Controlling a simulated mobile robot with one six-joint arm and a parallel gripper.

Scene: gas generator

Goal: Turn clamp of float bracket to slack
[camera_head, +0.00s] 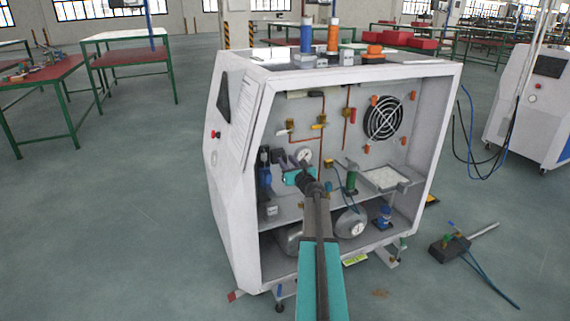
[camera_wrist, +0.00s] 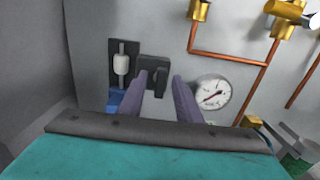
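In the wrist view a dark bracket plate (camera_wrist: 122,48) on the cabinet's back wall carries a white float-like cylinder (camera_wrist: 121,64). Just right of it is a dark block with a small lever (camera_wrist: 159,80), which looks like the clamp. My gripper (camera_wrist: 161,78) is open, its two purple-grey fingers pointing at the block, one toward each side of the lever. No contact shows, and I cannot tell the remaining gap. In the head view my arm reaches into the open cabinet, and the gripper end (camera_head: 304,178) hides part of the area below the gauge.
A round gauge (camera_wrist: 212,93) sits close to the right finger. Copper pipes (camera_wrist: 228,57) run above it. A blue part (camera_wrist: 115,102) lies below the float.

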